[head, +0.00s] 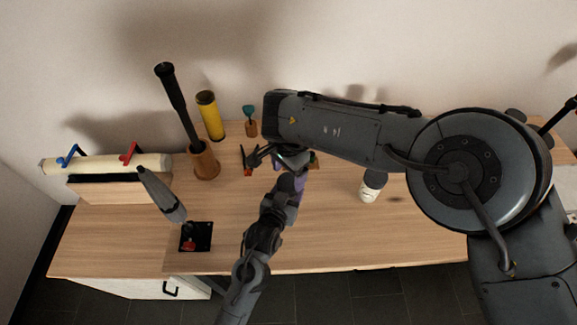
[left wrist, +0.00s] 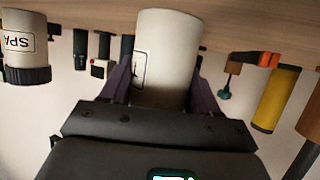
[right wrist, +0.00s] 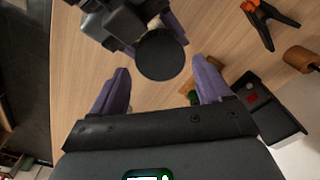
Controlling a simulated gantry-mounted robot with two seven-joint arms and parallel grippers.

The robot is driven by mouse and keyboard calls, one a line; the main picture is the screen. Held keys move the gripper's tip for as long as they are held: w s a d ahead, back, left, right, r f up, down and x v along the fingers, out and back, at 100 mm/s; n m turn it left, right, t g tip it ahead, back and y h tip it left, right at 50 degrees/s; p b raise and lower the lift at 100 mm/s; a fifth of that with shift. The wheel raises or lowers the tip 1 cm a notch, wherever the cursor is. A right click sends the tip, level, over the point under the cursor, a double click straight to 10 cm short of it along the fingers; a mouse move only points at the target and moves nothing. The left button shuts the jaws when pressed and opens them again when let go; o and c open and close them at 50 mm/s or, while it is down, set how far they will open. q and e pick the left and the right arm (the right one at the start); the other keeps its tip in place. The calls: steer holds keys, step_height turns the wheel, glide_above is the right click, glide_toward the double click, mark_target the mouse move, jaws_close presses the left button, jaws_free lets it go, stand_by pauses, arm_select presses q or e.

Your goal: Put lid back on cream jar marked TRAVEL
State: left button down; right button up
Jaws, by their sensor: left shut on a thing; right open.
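My left gripper (left wrist: 158,86) is shut on a white jar (left wrist: 165,55), with only the edge of its label showing, so the word cannot be read. In the right wrist view a round black lid (right wrist: 161,55) faces me at the end of that jar, beside the left gripper's purple fingers. It appears to sit on the jar, but its seating is hidden. My right gripper (right wrist: 160,72) is open, its fingers apart on either side of the lid and behind it, not visibly touching it. Another white jar with a dark lid, marked "SPA" (left wrist: 22,40), stands on the table.
A yellow cylinder (head: 210,115), a wooden holder (head: 204,160) with a tall black-handled tool, and a roll (head: 105,163) with clamps stand at left and back. A black square base (head: 196,237) lies front left. An orange-black clamp (right wrist: 262,20) lies nearby. The front right tabletop is bare.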

mark_target(289, 181)
steer(key=m, duration=0.4)
steer(key=shift+d, duration=0.15)
steer(key=m, duration=0.4)
steer(key=shift+w+d+m, duration=0.1)
steer(key=shift+d+m, duration=0.05)
steer(key=shift+m, duration=0.15)
steer(key=m, duration=0.4)
steer(key=shift+d+r, duration=0.1)
steer(key=shift+r, duration=0.15)
steer(key=m, duration=0.4)
steer(key=shift+w+r+m+h, duration=0.1)
steer(key=shift+r+m+h, duration=0.1)
steer(key=shift+m+h, duration=0.15)
steer(key=m, duration=0.4)
steer(key=shift+d+r+m, duration=0.1)
steer(key=shift+r+m, duration=0.1)
steer(key=shift+m, duration=0.05)
steer(key=m, duration=0.6)
steer(key=shift+r, duration=0.35)
steer(key=m, duration=0.3)
steer(key=shift+r+m, duration=0.25)
steer(key=shift+m, duration=0.15)
steer(key=m, duration=0.3)
steer(key=shift+r, duration=0.3)
steer(key=shift+s+a+r+m, duration=0.2)
steer(key=shift+a+r+m, duration=0.1)
steer(key=shift+a, duration=0.2)
steer(key=shift+f, duration=0.1)
steer(key=shift+f, duration=0.1)
steer(key=shift+f, duration=3.95)
